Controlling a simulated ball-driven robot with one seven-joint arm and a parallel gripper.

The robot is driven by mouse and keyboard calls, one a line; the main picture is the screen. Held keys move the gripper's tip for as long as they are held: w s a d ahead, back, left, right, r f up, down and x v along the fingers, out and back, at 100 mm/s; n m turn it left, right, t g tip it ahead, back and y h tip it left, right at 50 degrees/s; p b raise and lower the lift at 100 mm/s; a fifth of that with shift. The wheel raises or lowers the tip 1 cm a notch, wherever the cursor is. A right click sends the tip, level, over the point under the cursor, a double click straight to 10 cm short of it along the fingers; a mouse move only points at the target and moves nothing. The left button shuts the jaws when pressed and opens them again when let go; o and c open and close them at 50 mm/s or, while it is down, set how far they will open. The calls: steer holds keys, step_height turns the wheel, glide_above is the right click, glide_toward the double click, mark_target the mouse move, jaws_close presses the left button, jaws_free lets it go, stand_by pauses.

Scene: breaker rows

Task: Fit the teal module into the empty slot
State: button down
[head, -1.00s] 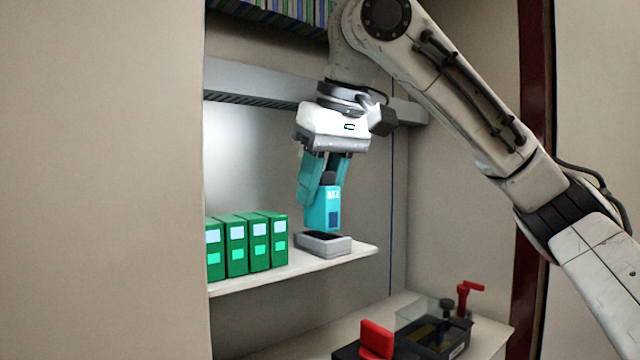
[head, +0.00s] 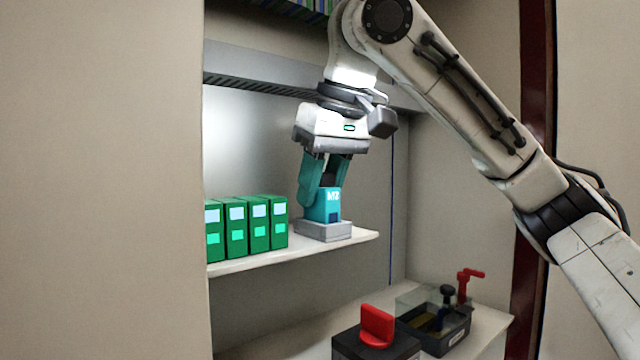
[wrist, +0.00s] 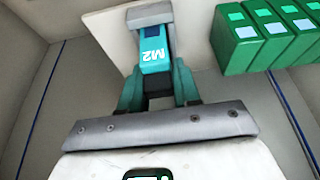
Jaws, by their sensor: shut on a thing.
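The teal module (head: 326,205), marked M2, stands upright with its lower part inside the grey slot frame (head: 325,232) on the shelf. Its lower end is hidden by the frame's walls. My gripper (head: 325,190) is above it, pointing down, with its teal fingers shut on the module's upper part. In the wrist view the module (wrist: 155,52) lies between the fingers of my gripper (wrist: 158,78), with the grey frame (wrist: 150,13) at its far end. I cannot tell whether the module touches the bottom of the slot.
Several green modules (head: 246,228) stand in a row on the shelf (head: 285,252), just left of the slot frame. Below are a black box with a red handle (head: 377,326), a clear-sided dark bin (head: 440,325) and a red lever (head: 465,285). The shelf's right end is clear.

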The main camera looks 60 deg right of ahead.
steer(key=c, duration=0.7)
jaws_free()
steer(key=shift+c, duration=0.2)
steer(key=v, duration=1)
steer(key=shift+s+r, duration=0.2)
steer(key=shift+r, duration=0.1)
steer(key=shift+a, duration=0.1)
